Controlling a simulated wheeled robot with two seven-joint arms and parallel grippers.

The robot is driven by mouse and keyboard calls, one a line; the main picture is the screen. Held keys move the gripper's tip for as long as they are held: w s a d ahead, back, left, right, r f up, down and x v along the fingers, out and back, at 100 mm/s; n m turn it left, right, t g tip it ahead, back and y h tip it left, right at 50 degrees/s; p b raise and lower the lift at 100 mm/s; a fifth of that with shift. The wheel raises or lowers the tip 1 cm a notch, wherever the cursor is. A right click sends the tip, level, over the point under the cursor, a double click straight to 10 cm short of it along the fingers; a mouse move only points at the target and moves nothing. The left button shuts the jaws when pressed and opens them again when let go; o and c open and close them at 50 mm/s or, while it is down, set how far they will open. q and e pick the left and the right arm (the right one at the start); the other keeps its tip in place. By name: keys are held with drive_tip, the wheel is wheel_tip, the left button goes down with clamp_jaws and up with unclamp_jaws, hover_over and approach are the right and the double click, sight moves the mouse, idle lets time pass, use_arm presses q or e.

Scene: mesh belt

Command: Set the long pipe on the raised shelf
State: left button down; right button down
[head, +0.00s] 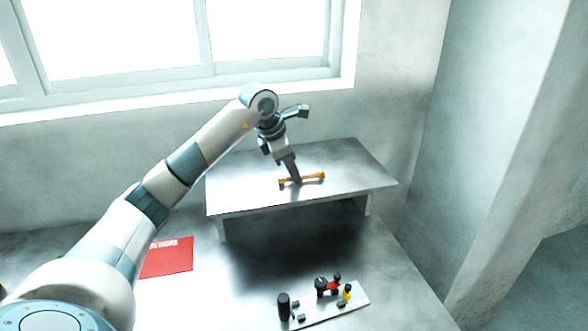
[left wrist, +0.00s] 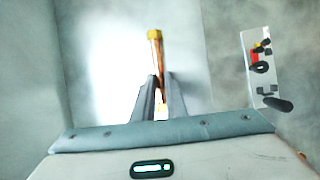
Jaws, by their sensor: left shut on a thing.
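The long pipe (head: 312,177) is orange-copper with yellow ends and lies roughly level at the top of the raised shelf (head: 240,184). My left gripper (head: 297,180) points down and is shut on the pipe near its left part. In the left wrist view the pipe (left wrist: 156,50) stands out between the two grey fingers (left wrist: 159,98). The shelf is a grey metal platform on legs. I cannot tell whether the pipe touches the shelf or hangs just above it. My right gripper is not in view.
A pale tray (head: 352,307) with several black, red and yellow parts lies on the table in front of the shelf; it also shows in the left wrist view (left wrist: 249,45). A red sheet (head: 168,260) lies at left. The shelf top around the pipe is clear. A window and walls stand behind.

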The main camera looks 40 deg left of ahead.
use_arm(q)
drive_tip(key=shift+f, duration=0.15)
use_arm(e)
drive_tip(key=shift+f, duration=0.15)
use_arm(q)
drive_tip(key=c, duration=2.1)
unclamp_jaws()
